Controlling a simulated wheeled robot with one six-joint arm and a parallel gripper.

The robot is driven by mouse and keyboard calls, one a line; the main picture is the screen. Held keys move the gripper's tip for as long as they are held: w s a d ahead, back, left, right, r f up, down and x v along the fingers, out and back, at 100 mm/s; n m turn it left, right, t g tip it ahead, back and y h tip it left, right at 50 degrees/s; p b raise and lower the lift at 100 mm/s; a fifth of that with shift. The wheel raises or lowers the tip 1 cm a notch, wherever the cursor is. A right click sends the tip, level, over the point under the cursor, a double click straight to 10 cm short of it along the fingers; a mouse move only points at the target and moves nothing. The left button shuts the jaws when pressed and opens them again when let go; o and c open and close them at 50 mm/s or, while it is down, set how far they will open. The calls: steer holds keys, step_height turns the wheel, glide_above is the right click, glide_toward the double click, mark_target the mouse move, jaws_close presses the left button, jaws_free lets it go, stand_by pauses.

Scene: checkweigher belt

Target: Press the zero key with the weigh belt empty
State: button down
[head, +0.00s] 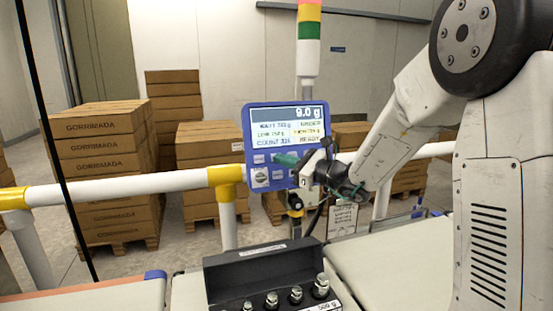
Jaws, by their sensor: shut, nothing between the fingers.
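The blue-framed weighing terminal (247,130) stands upright beyond the belts, with a screen above and a keypad below. Its top line (305,112) shows a single digit before ".0 g", perhaps 9; the smaller text is blurred. The gripper and wrist hide the right part of the keypad, and I cannot make out which key is zero. The pale belt surface (400,262) at the lower right looks bare where visible.
A black box (262,268) with several metal weights (296,294) stands at the front centre. A white rail with yellow joints (222,175) runs left of the terminal. A signal tower (309,50) rises behind it. Stacked cartons (105,160) stand on pallets behind.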

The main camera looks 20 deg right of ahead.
steer(key=shift+w+f, duration=0.1)
steer(key=shift+w, duration=0.3)
stand_by(0.7)
stand_by(0.3)
steer(key=shift+s+r, duration=0.2)
steer(key=shift+s, duration=0.6)
steer(key=s, duration=0.2)
steer(key=s+r, duration=0.1)
steer(key=s, duration=0.1)
steer(key=shift+s+r, duration=0.2)
steer(key=shift+s, duration=0.2)
stand_by(0.3)
